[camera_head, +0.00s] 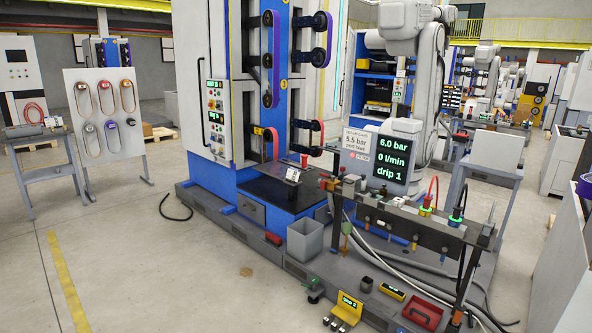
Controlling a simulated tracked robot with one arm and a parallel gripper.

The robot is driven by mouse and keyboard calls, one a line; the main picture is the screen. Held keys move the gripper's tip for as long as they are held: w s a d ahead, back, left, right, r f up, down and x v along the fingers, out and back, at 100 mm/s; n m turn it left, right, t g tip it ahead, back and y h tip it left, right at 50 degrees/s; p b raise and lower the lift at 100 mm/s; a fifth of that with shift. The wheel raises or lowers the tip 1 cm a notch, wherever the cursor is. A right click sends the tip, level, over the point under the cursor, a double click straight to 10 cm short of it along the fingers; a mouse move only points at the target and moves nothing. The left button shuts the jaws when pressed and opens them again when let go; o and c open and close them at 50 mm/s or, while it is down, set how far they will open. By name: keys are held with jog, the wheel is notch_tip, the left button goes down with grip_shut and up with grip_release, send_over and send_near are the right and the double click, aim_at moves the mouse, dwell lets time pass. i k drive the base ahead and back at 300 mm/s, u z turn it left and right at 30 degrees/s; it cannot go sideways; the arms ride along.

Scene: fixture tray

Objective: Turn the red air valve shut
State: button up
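No part of my gripper shows. I cannot tell for sure which red part is the air valve. A small red handle-like part (328,184) sits at the left end of the dark manifold rail (400,212). A red-capped part (304,160) stands at the back of the machine's bed, and a red block (273,238) lies on the platform edge. All are too small to show whether they are turned. A black display (389,158) reads 6.0 bar, 0 l/min and drip 1 in green. A white sign (357,146) beside it reads 5.5 bar.
A grey bin (305,240), a red tray (422,312) and a yellow stand (345,308) are near the platform front. Hoses (385,262) trail below the rail. A blue-and-white machine (240,100) stands behind. The floor (150,260) at front left is mostly clear.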

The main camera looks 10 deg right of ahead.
aim_at(332, 178)
jog(key=u, duration=0.2)
jog(key=i, duration=1.5)
jog(key=z, duration=0.4)
jog(key=i, duration=1.55)
jog(key=z, duration=0.45)
jog(key=k, duration=0.6)
jog(key=u, duration=0.5)
jog(key=i, duration=0.8)
jog(key=u, duration=0.35)
jog(key=i, duration=1.45)
jog(key=z, duration=1)
jog(key=i, duration=0.85)
jog(key=z, duration=0.5)
